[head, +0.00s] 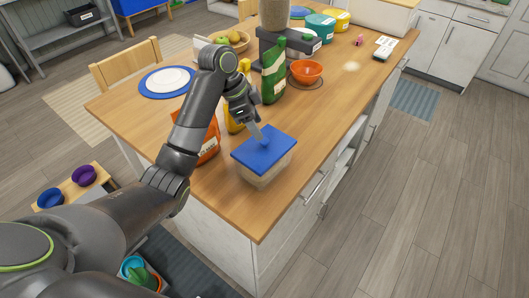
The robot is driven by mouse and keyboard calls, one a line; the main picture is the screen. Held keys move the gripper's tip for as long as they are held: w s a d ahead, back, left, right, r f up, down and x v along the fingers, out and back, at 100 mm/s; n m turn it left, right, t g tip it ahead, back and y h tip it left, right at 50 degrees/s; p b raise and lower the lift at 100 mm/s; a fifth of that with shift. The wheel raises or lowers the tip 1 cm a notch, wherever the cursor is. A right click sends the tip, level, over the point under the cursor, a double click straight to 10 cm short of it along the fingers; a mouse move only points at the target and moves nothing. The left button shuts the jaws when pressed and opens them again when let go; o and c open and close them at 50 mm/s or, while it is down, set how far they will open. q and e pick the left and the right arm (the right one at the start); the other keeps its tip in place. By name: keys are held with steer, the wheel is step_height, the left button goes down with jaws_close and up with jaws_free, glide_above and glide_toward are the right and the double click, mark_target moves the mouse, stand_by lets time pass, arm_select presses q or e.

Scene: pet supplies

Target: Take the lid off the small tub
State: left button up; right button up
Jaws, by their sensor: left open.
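A small tub (262,176) with pale, see-through walls stands upright near the front corner of the wooden table. Its flat blue lid (268,157) sits on top and covers the opening. A small blue knob seems to stand up from the lid near its far edge. My left gripper (260,138) is open and points down at the knob from the back left. I cannot tell whether its fingers touch the knob. My right gripper is not in view.
An orange bag (209,146) and a yellow item (233,122) stand behind my left arm. A green bag (273,74) and an orange bowl (307,71) stand farther back. The table (330,98) is clear right of the tub.

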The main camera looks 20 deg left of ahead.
mark_target(264, 140)
arm_select(q)
steer(key=shift+s+b+x, duration=0.2)
steer(key=shift+b+x, duration=0.15)
steer(key=shift+x, duration=2.25)
steer(key=c, duration=1.1)
